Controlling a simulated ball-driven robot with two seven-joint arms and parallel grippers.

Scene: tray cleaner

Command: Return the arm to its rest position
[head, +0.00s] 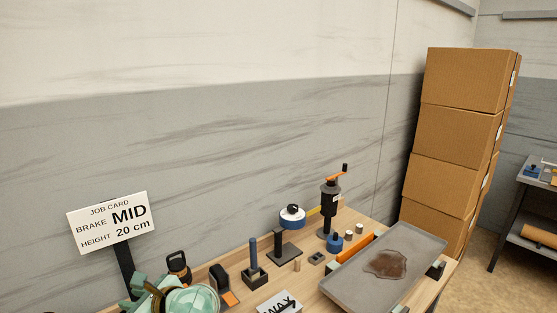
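My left gripper (150,292) shows only in part at the bottom left edge of the head view, as mint-green and dark pieces beside a rounded mint-green shape. It overlaps the foot of the job card stand. Its fingertips cannot be made out clearly, so I cannot tell whether it is open or shut. I see nothing clearly held in it. My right gripper is not in view. A grey tray (353,291) with a brown wet-looking stain (387,264) lies at the right end of the wooden bench (330,263), well away from my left gripper.
A job card (110,222) reads "BRAKE MID, HEIGHT 20 cm". A dark hand-cranked device (330,208), a blue-and-white round item (292,218), dark holders (255,275) and a "WAX" sign (279,304) crowd the bench. Stacked cardboard boxes (455,130) stand behind the tray; another table (532,178) is far right.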

